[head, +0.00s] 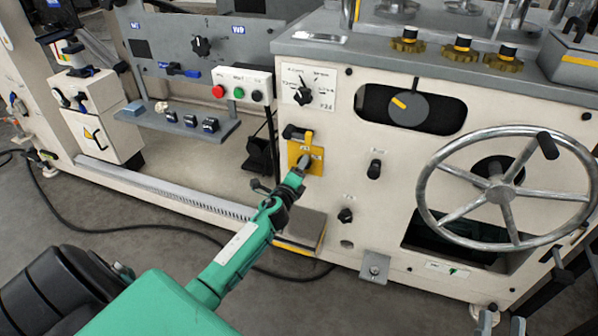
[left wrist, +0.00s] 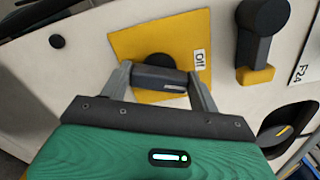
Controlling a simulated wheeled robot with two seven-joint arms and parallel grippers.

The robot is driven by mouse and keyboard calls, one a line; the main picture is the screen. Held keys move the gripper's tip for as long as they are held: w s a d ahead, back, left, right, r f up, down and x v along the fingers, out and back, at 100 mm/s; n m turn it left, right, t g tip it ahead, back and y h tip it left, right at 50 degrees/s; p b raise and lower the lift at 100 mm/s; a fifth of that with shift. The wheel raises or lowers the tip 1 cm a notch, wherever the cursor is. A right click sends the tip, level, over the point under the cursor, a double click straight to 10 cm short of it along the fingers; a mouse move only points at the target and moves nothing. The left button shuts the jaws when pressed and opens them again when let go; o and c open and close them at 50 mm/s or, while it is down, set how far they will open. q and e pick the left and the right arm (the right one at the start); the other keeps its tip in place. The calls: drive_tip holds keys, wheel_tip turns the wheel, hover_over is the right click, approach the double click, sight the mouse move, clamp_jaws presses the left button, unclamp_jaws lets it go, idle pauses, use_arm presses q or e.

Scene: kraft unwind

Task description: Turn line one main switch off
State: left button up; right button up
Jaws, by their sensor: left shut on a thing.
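The main switch is a dark rotary handle (left wrist: 160,80) on a yellow plate (head: 293,152) low on the machine's cream front panel. In the left wrist view the handle lies crosswise between the fingertips (left wrist: 162,79). Its round hub shows behind it. What seems to be part of my right gripper (head: 558,262) shows at the lower right, with its jaws unclear.
A padlock-like black and yellow part (left wrist: 262,35) sits close to the plate. A large handwheel (head: 500,193) stands out at the right. A selector dial (head: 303,96) is above, with a red and green button box (head: 240,88) beside it. A black cable (head: 130,228) crosses the floor.

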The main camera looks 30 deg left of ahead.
use_arm(q)
drive_tip(key=shift+f+n, duration=0.15)
drive_tip(key=shift+n, duration=2.25)
use_arm(e)
drive_tip(key=shift+d+r+t, duration=0.1)
drive_tip(key=shift+r+t, duration=0.3)
drive_tip(key=shift+f, duration=0.1)
use_arm(q)
drive_tip(key=o, duration=1)
drive_tip(key=shift+s, duration=0.1)
drive_tip(key=p+v, duration=0.2)
drive_tip(key=v, duration=1.1)
drive_tip(key=shift+s+d, duration=0.15)
drive_tip(key=shift+s, duration=0.2)
use_arm(e)
wheel_tip(320, 180, down, 8)
drive_tip(key=a+g, duration=0.2)
drive_tip(key=g, duration=0.3)
drive_tip(key=shift+s+a, duration=0.25)
drive_tip(key=shift+s, duration=0.2)
